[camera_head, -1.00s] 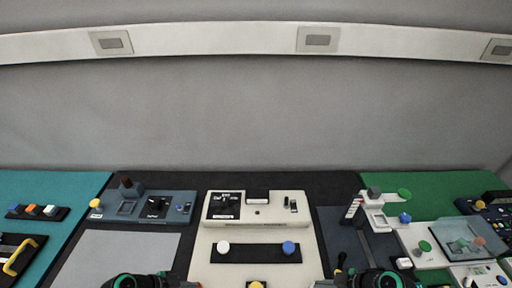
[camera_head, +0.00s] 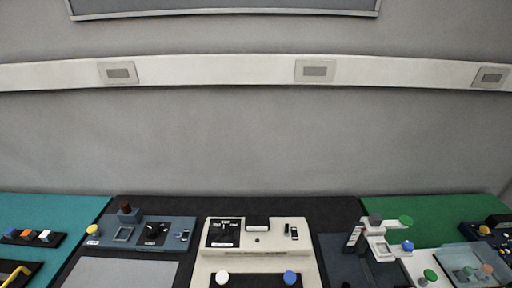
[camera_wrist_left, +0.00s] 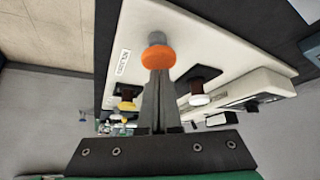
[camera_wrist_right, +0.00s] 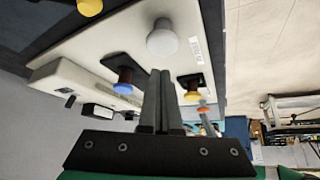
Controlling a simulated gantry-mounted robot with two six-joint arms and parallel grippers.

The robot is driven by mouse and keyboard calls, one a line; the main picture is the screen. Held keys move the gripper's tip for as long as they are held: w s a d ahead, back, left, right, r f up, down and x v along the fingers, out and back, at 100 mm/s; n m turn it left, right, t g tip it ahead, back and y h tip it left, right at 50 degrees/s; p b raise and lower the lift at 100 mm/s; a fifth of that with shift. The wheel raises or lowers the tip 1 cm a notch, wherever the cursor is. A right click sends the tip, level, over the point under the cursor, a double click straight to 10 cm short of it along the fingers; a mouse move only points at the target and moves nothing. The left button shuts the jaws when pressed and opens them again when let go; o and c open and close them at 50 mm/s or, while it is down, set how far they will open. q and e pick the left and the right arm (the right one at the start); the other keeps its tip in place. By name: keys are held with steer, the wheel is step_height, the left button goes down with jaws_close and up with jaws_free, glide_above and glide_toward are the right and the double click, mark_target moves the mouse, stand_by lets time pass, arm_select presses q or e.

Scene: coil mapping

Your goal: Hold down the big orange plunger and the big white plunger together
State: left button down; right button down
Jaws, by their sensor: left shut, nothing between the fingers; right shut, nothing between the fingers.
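The big orange plunger (camera_wrist_left: 158,57) shows in the left wrist view, a round orange cap on a grey stem on the cream console. My left gripper (camera_wrist_left: 157,73) is shut and empty, its tips at the cap's edge. The big white plunger (camera_wrist_right: 162,38) shows in the right wrist view, a round white cap on the cream console. My right gripper (camera_wrist_right: 160,73) is shut and empty, its tips just below the cap in the picture. I cannot tell whether either gripper touches its cap. The head view shows neither gripper and neither big plunger.
The cream console (camera_head: 258,262) carries a small white knob (camera_head: 222,277) and a blue knob (camera_head: 289,277). A yellow knob (camera_wrist_left: 126,103) is also near in the left wrist view. A dark blue panel (camera_head: 176,226) stands left, a green mat (camera_head: 440,235) right.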

steer(key=shift+f, duration=1.6)
stand_by(0.3)
arm_select(q)
steer(key=shift+r+p, duration=0.6)
steer(key=shift+r, duration=0.05)
arm_select(e)
steer(key=shift+r, duration=0.3)
arm_select(q)
steer(key=shift+f, duration=0.15)
arm_select(e)
steer(key=shift+f, duration=0.1)
arm_select(q)
steer(key=shift+f, duration=1.15)
arm_select(e)
steer(key=shift+f, duration=0.75)
stand_by(0.8)
